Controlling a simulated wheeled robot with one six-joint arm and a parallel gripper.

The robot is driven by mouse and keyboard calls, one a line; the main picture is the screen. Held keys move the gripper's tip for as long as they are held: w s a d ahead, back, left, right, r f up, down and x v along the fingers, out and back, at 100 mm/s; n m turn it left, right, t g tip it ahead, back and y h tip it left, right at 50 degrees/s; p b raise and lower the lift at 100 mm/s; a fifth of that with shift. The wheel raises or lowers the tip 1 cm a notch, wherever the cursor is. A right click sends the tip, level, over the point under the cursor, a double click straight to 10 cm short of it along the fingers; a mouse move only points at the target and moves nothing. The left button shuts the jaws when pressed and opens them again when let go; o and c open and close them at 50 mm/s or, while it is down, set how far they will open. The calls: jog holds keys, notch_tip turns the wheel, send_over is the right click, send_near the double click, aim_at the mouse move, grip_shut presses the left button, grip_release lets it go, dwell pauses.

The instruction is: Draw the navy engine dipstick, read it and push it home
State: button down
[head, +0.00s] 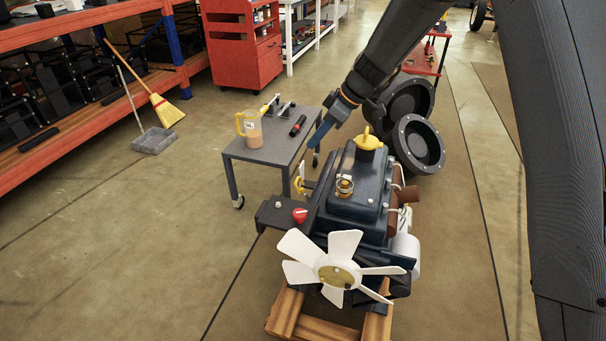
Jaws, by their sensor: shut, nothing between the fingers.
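The navy engine (350,190) stands on a wooden stand (290,312), with a white fan (335,270) on its near end. A small yellow piece (300,182) shows at its left side and may be the dipstick handle; its details are too small to tell. A yellow cap (368,139) stands on top at the far end. My gripper (315,143) is shut and empty, pointing down and left above the engine's far left corner, apart from the yellow side piece. Any dipstick tube is hidden or too small to make out.
A grey wheeled table (254,156) left of the engine holds a jug (250,128), a dark red-marked tool (298,125) and other small items. A dark plate with a red knob (299,215) juts from the engine's left.

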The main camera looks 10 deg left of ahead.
jog(key=x, duration=0.9)
jog(key=shift+a+f, duration=0.2)
jog(key=shift+s+d+f, duration=0.1)
jog(key=shift+d+f, duration=0.05)
jog(key=shift+f, duration=0.9)
jog(key=shift+s+d+f, duration=0.1)
jog(key=shift+d+f, duration=0.1)
jog(key=shift+f, duration=0.85)
jog(key=shift+f, duration=0.1)
